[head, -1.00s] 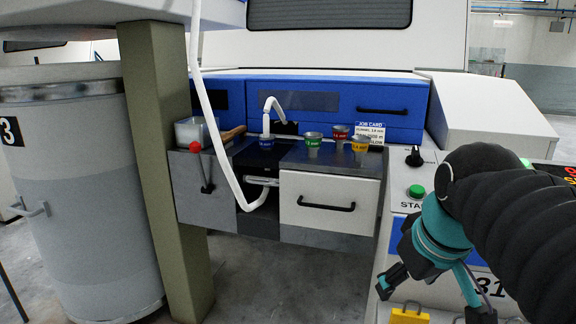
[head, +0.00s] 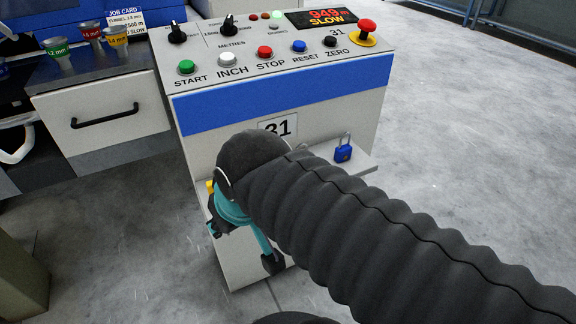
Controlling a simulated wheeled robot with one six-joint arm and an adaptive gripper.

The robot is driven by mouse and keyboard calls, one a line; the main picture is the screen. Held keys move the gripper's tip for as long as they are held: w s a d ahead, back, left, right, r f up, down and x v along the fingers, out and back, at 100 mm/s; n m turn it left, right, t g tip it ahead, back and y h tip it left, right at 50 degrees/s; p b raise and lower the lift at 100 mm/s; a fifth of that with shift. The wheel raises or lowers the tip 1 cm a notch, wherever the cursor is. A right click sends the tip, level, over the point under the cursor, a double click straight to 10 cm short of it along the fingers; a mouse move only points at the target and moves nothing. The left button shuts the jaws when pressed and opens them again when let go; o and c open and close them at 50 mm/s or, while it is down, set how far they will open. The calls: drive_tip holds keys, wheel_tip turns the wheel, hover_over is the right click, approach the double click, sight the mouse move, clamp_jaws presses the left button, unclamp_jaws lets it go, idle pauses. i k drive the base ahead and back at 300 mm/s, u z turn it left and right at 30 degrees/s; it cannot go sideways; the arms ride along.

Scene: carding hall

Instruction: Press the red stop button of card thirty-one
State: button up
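The control panel of card thirty-one (head: 215,84) has a sloped top with a row of buttons, and its front bears a "31" plate. The red stop button (head: 265,52) sits above the label STOP, between a white INCH button (head: 227,59) and a blue RESET button (head: 298,46). My gripper (head: 243,247) is in front of the panel's lower front, well below the buttons. Its fingers are spread apart and I see nothing between them. My dark ribbed arm hides part of the panel's lower front.
A red mushroom button on a yellow base (head: 367,28) stands at the panel's right corner. A green START button (head: 186,67) is at the left. A blue padlock (head: 343,153) is on a small ledge. A drawer unit (head: 110,125) with small cups adjoins left. Grey floor is clear at right.

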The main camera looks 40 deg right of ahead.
sight(264, 52)
drive_tip(key=z, duration=0.55)
drive_tip(key=k, duration=0.4)
drive_tip(key=z, duration=0.4)
drive_tip(key=i, duration=0.45)
drive_tip(key=u, duration=0.05)
